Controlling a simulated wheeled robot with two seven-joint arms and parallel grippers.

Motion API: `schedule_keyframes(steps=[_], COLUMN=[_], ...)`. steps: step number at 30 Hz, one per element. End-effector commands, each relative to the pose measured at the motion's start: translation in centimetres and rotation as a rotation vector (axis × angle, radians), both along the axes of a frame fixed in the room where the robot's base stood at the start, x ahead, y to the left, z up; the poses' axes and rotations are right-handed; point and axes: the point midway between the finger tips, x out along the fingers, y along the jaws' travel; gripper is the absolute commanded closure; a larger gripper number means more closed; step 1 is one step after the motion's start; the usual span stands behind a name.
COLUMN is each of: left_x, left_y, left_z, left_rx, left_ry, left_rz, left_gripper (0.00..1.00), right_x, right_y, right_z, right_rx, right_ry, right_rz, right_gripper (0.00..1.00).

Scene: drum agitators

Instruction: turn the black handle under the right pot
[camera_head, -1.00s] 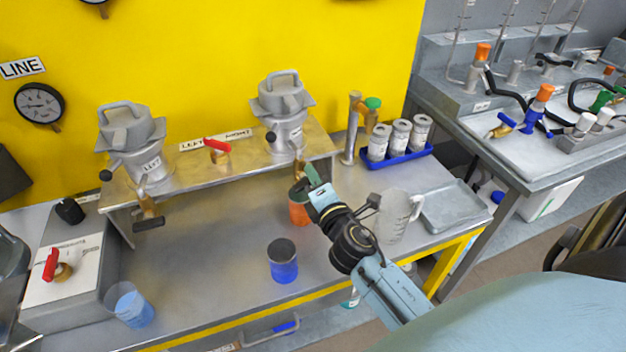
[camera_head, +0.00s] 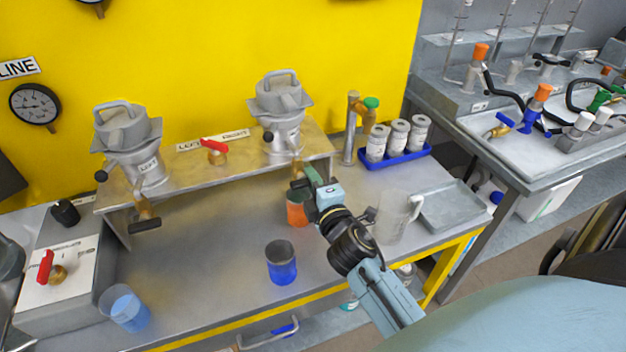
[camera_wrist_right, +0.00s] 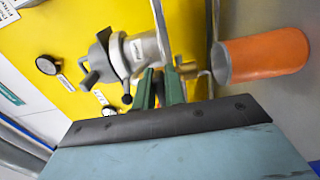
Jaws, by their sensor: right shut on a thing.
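The right pot (camera_head: 280,110) is a grey metal vessel with a lid handle, standing on the raised metal shelf (camera_head: 235,155). A brass outlet (camera_head: 297,170) comes down under it, and the black handle (camera_head: 298,184) sits at its lower end. My right gripper (camera_head: 309,181) reaches up from the lower right, with its green fingers shut on the black handle. In the right wrist view, the green fingers (camera_wrist_right: 160,88) lie beside the brass outlet (camera_wrist_right: 188,70), and they mostly hide the handle. The pot (camera_wrist_right: 135,52) appears sideways there. My left gripper is not in view.
An orange cup (camera_head: 297,214) stands just below the right gripper. A blue cup (camera_head: 281,262) stands nearer the front. The clear jug (camera_head: 392,218) is close to my right arm. The left pot (camera_head: 130,140) has its own black handle (camera_head: 145,225). Bare table lies between.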

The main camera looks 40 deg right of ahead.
Motion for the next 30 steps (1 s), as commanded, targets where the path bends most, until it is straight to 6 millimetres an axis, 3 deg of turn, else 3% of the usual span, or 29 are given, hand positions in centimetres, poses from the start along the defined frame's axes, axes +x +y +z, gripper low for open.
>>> schedule_keyframes(steps=[5, 6, 11, 23, 30], left_x=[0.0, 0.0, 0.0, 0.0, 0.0], left_y=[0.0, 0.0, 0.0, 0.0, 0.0], left_z=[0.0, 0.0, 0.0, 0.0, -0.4], left_rx=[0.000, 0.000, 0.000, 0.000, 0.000], left_ry=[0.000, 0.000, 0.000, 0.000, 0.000], left_rz=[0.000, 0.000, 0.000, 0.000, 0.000], left_gripper=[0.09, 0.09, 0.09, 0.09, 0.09], right_x=[0.0, 0.0, 0.0, -0.8, -5.0], right_y=[0.1, 0.1, 0.1, 0.2, 1.2], right_z=[-0.1, -0.1, -0.1, -0.1, -0.3], right_rx=[0.006, 0.006, 0.003, 0.002, 0.003], right_ry=[0.002, 0.002, 0.001, 0.001, 0.005], right_rz=[0.001, 0.001, 0.001, 0.000, -0.001], right_gripper=[1.00, 0.87, 0.66, 0.66, 0.66])
